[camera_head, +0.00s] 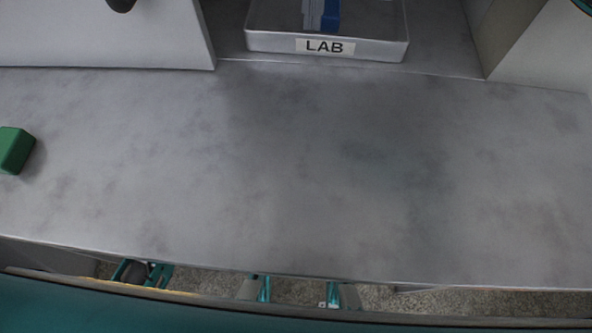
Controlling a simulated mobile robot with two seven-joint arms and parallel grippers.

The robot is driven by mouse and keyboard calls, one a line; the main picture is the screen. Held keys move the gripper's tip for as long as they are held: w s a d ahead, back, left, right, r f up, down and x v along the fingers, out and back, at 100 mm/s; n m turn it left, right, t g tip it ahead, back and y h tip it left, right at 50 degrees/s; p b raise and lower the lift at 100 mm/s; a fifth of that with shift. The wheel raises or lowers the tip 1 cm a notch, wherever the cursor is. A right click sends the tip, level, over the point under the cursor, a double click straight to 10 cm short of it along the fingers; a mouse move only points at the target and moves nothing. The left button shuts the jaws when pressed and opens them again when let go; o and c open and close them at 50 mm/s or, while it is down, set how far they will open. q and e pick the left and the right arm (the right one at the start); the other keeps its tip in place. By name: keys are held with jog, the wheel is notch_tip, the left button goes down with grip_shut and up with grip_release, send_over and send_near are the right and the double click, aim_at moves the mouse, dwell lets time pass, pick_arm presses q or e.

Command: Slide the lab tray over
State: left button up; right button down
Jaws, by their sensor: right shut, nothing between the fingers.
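The lab tray (377,49) is a pale shallow tray at the top middle of the picture. A white label reading LAB is on its front wall, and its back is cut off by the picture's top edge. It holds a blue item (331,15) with paler pieces beside it. It sits in a recess at the back of the grey counter. My right gripper (336,295) shows only as a small teal and grey part below the counter's front edge, far from the tray. It is shut and empty, and mostly hidden. I cannot make out my left gripper.
The mottled grey counter (300,170) is clear between the tray and its front edge. A green block (14,150) lies at the far left. Pale panels (100,35) flank the recess. A dark object (121,4) is cut off at the top left.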

jog(key=shift+w+d+f, duration=0.15)
jog(key=shift+w+f, duration=0.1)
jog(key=shift+w, duration=0.2)
jog(key=shift+w, duration=0.15)
jog(key=shift+r+p, duration=0.55)
jog(key=shift+r, duration=0.3)
